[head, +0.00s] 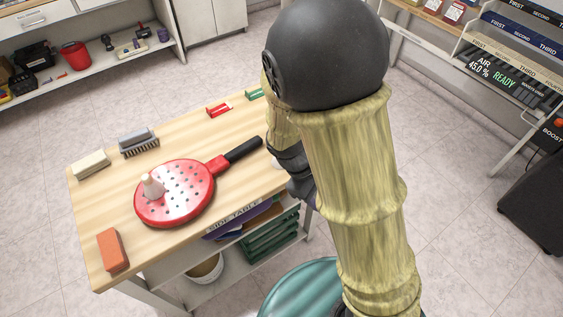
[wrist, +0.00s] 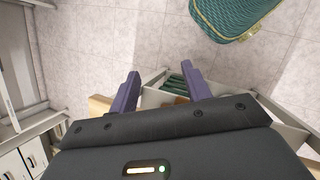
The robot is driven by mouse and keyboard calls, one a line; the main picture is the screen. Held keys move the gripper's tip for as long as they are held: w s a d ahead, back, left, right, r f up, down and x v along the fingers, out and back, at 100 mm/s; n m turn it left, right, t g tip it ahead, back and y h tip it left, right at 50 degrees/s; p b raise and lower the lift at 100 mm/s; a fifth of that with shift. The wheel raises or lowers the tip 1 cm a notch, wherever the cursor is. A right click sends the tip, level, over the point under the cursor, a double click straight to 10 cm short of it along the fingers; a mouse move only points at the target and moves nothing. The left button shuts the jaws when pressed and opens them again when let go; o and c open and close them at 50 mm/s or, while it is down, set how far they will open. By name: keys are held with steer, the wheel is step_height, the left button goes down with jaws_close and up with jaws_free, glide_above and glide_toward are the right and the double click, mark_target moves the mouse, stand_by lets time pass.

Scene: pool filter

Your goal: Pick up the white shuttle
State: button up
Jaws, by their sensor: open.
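A small pale, whitish cone (head: 152,186), which looks like the white shuttle, sits on the red paddle (head: 174,205) with holes, on the wooden side table (head: 90,225). My gripper (wrist: 160,68) shows two purple fingers spread apart with nothing between them in the wrist view. In the head view my arm hides most of the gripper, which is at the table's right edge, well right of the shuttle. The shuttle does not show in the wrist view. A bit of a white thing (head: 278,163) peeks out beside my arm, too hidden to identify.
An orange block (head: 112,250), a cream block (head: 91,164), a grey brush (head: 139,142), a red item (head: 219,110) and a green item (head: 255,94) lie on the table. The paddle's black handle (head: 243,150) points right. A teal rounded object (wrist: 235,15) stands on the floor nearby.

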steer(key=w+a+f+n+t+h+b, duration=0.4)
steer(key=a+f+n+t+h+b, duration=0.15)
steer(key=a+n, duration=0.4)
steer(key=a+n+t+b, duration=0.1)
steer(key=a+n+t, duration=0.1)
steer(key=a+t, duration=0.1)
steer(key=a+r+n+t, duration=0.1)
steer(key=a+n+t, duration=0.1)
steer(key=a+n, duration=0.1)
steer(key=a+n+t+h+b, duration=0.1)
steer(key=a+n+t, duration=0.1)
steer(key=a+t, duration=0.1)
steer(key=shift+s+a+r+n+t+b, duration=0.1)
steer(key=shift+a+r+n+t+b, duration=0.1)
steer(key=shift+a, duration=0.2)
steer(key=shift+s+a+r+n+t+b, duration=0.1)
steer(key=shift+a+r+t+b, duration=0.05)
steer(key=shift+a, duration=0.25)
steer(key=shift+a+r, duration=0.2)
steer(key=shift+a, duration=0.05)
steer(key=b+x, duration=0.1)
steer(key=x, duration=1.1)
steer(key=shift+w, duration=0.15)
steer(key=shift+b, duration=0.3)
